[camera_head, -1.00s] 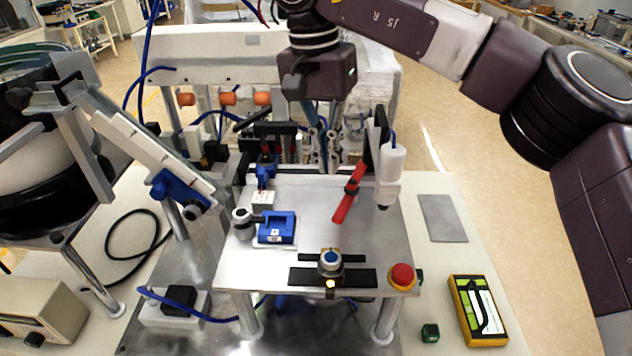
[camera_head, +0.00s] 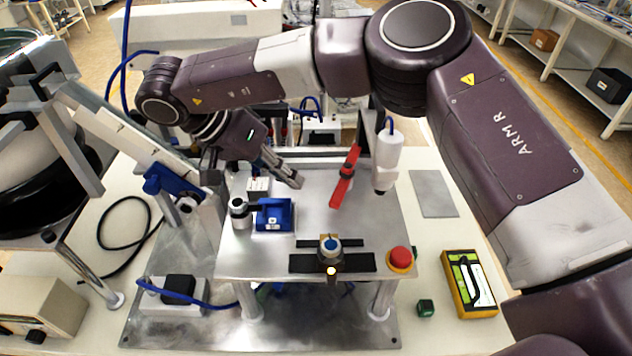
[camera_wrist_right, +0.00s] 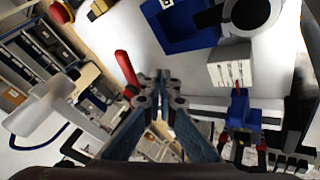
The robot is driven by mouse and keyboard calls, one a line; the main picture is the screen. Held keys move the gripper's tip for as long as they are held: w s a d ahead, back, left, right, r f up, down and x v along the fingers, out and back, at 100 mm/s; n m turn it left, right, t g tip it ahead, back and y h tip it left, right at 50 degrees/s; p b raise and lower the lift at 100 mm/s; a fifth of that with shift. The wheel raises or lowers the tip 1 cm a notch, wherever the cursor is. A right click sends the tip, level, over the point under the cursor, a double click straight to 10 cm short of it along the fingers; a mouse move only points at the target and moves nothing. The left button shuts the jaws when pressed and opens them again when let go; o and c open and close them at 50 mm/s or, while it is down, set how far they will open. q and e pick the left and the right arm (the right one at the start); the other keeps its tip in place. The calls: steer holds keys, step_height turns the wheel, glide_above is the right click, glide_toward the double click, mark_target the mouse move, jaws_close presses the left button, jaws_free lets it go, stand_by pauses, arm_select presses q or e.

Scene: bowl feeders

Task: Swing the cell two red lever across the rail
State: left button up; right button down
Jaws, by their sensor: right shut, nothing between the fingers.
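The red lever (camera_head: 344,178) stands slanted over the metal plate (camera_head: 310,240), left of a white cylinder, its upper end farther back. My right gripper (camera_head: 297,181) is to the left of the lever, low over the plate, its fingers pointing right and shut with nothing between them. A gap shows between fingertips and lever in the head view. In the right wrist view the lever's red end (camera_wrist_right: 125,66) shows just left of my shut fingertips (camera_wrist_right: 160,88); its other end is hidden behind them. My left gripper is out of view.
The white cylinder (camera_head: 387,158) hangs right of the lever. A red button (camera_head: 400,258) is at the plate's front right. The plate's middle is clear.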

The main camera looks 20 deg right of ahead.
mark_target(347, 173)
steer(key=shift+p+x, duration=0.3)
steer(key=shift+x, duration=0.7)
steer(key=shift+s+d+p, duration=0.7)
steer(key=shift+s+d, duration=0.2)
steer(key=shift+d, duration=0.35)
steer(key=shift+s+d+f, duration=0.1)
steer(key=shift+s+d, duration=0.25)
steer(key=shift+d, duration=0.05)
